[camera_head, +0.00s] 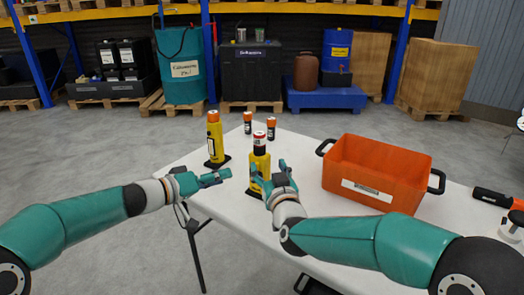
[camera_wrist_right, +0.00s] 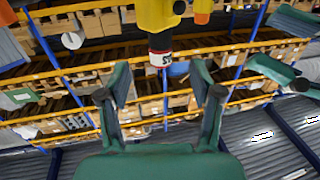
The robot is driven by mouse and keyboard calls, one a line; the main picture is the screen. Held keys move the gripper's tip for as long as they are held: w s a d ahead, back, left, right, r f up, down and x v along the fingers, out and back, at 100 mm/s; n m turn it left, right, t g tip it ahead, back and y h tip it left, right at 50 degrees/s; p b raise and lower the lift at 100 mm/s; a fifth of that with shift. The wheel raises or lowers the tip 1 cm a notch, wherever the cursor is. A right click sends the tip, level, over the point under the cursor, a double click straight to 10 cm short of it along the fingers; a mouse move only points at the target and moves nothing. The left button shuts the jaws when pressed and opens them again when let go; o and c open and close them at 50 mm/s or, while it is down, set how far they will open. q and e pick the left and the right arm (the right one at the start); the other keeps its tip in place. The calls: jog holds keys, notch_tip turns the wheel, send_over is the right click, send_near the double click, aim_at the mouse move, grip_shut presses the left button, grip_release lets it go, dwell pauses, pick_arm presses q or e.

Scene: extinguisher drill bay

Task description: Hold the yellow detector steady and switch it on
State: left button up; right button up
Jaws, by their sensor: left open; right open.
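Two yellow devices stand upright on the white table, and I cannot tell for sure which is the detector. One yellow device (camera_head: 259,163) has a black neck and a red and white top; its body and top also show upside down in the right wrist view (camera_wrist_right: 159,16). The other yellow device (camera_head: 214,140) has an orange top and a black base, further left. My right gripper (camera_head: 267,172) is open in front of the red-topped one; its spread fingers (camera_wrist_right: 160,78) have nothing between them. My left gripper (camera_head: 217,178) is open and empty, left of the red-topped device.
An orange crate (camera_head: 378,194) with black handles stands on the table (camera_head: 310,150) to the right. Two small orange-and-black cylinders (camera_head: 248,123) (camera_head: 271,129) stand behind the devices. An orange-and-black tool (camera_head: 494,198) lies at the far right. Shelving and drums stand beyond.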

aim_at(261, 151)
jog(key=x, duration=1)
jog(key=shift+w+a, duration=0.1)
jog(key=shift+w, duration=0.25)
grip_shut()
grip_release()
jog(key=shift+s, duration=0.15)
